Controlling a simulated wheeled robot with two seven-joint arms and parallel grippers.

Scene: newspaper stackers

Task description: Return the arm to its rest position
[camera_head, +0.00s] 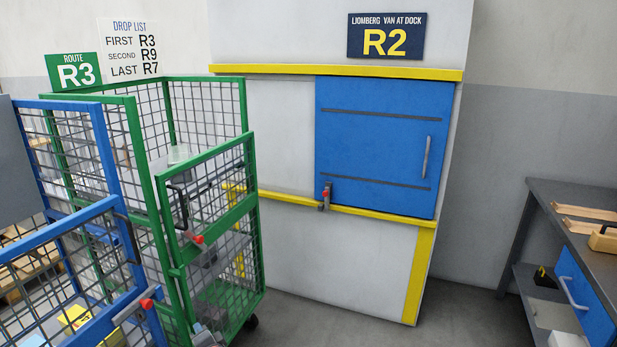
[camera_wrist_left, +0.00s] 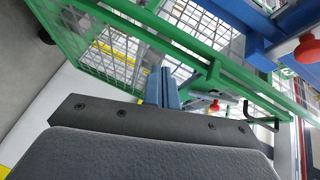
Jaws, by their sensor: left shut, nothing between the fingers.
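My left gripper (camera_wrist_left: 162,76) shows in the left wrist view with its grey-blue fingers together and nothing between them. Its dark mounting plate and housing fill the lower part of that view. Beyond the fingers are the green bars and mesh of the green cage (camera_wrist_left: 140,28), apart from the gripper as far as I can tell. In the head view I cannot clearly make out the left gripper; a small grey shape at the bottom edge, by the green cage (camera_head: 163,235), may be part of it. My right gripper is in neither view.
A blue cage (camera_head: 108,165) stands at the left beside the green one. Signs read R3 (camera_head: 73,71) and R2 (camera_head: 385,36). A blue hatch (camera_head: 385,145) is in the white wall. A dark workbench (camera_head: 570,196) stands right. Floor (camera_head: 330,325) between is clear.

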